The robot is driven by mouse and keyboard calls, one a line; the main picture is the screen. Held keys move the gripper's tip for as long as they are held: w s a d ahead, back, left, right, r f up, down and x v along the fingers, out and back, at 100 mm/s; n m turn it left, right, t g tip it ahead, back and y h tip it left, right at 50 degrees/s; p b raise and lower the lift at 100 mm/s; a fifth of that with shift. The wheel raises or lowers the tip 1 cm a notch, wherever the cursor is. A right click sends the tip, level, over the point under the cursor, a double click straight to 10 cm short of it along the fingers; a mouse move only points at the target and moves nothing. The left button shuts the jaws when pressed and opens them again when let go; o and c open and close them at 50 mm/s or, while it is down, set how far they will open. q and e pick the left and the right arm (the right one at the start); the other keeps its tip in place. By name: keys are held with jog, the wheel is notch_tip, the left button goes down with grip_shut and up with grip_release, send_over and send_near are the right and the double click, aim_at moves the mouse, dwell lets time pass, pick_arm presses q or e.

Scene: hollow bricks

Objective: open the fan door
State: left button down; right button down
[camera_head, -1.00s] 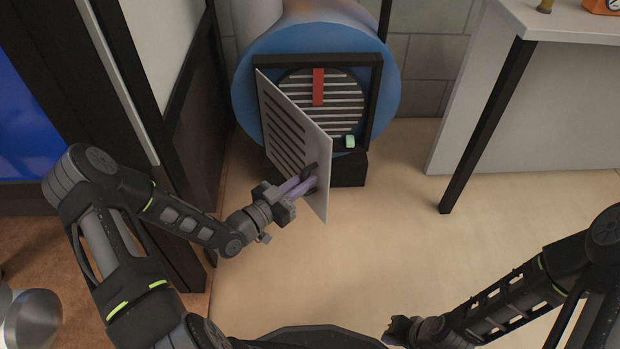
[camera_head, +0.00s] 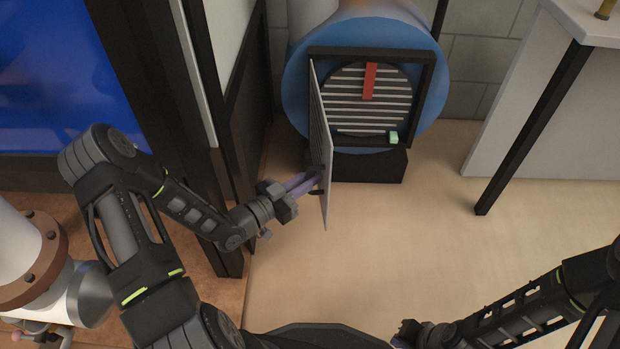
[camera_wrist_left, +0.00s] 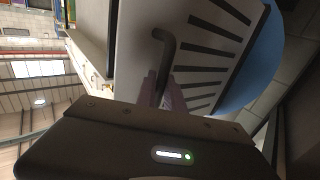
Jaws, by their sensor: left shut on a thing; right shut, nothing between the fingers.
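The fan door (camera_head: 322,150) is a light slotted panel hinged at the left of a black square frame (camera_head: 425,95). It stands wide open, seen nearly edge-on in the head view, and its slots show in the left wrist view (camera_wrist_left: 215,50). Behind it is the round fan grille (camera_head: 345,100) with a red strip (camera_head: 369,82), set in a blue drum (camera_head: 297,88). My left gripper (camera_head: 312,183) is shut on the dark door handle (camera_wrist_left: 163,55) near the door's free edge. My right gripper (camera_head: 402,338) is shut and empty at the bottom, far from the door.
A small green block (camera_head: 393,137) is at the frame's lower right. A table (camera_head: 535,120) is at the right. The floor (camera_head: 390,240) in the middle is clear.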

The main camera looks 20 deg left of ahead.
pick_arm(q)
jog(key=shift+w+a, duration=0.1)
jog(key=shift+a, duration=0.05)
jog(key=c, duration=1.7)
grip_release()
jog(key=shift+c, duration=0.2)
jog(key=p+v, duration=0.2)
jog(key=v, duration=0.5)
jog(key=shift+s, duration=0.4)
jog(key=shift+a, duration=0.1)
